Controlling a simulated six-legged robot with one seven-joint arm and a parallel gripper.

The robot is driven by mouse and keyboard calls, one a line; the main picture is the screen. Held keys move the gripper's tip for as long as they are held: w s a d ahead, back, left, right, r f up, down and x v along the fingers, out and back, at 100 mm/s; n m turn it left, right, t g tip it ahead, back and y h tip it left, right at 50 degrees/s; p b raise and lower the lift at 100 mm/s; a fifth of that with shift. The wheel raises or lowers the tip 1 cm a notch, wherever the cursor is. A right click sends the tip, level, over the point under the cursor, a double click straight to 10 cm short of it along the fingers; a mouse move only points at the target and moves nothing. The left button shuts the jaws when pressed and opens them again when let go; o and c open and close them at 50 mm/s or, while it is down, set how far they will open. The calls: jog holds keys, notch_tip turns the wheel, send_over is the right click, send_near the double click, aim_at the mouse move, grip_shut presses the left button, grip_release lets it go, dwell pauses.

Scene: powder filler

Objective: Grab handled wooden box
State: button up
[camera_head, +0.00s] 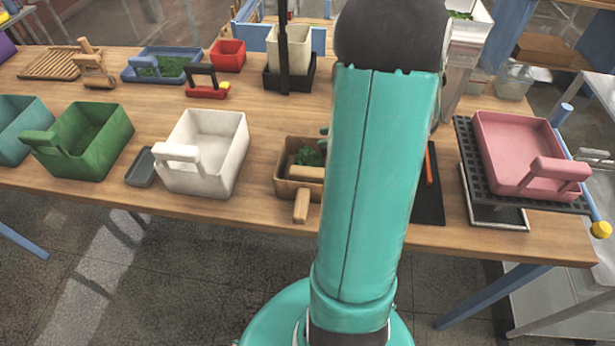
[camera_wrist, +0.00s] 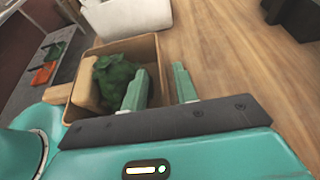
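The handled wooden box (camera_head: 284,178) stands near the table's front edge, partly hidden behind my arm in the head view. Its light wooden handle (camera_head: 302,205) points toward the front. Dark green crumpled material lies inside it. In the wrist view the box (camera_wrist: 118,45) is at upper left, with its handle (camera_wrist: 86,86) at left. My gripper (camera_wrist: 160,72) is open, with nothing held. One finger is over or inside the box, and the other is outside its right wall. Contact with the wall cannot be told. In the head view my arm hides most of the gripper.
A white handled box (camera_head: 213,170) stands left of the wooden box, with a green one (camera_head: 92,140) beyond. A dark mat (camera_head: 428,205) with an orange stick lies at right. A pink box (camera_head: 512,150) sits on a black grid tray. Red and black containers stand behind.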

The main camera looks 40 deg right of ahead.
jog(key=x, duration=0.3)
jog(key=shift+r, duration=0.15)
grip_shut()
jog(key=shift+r, duration=0.1)
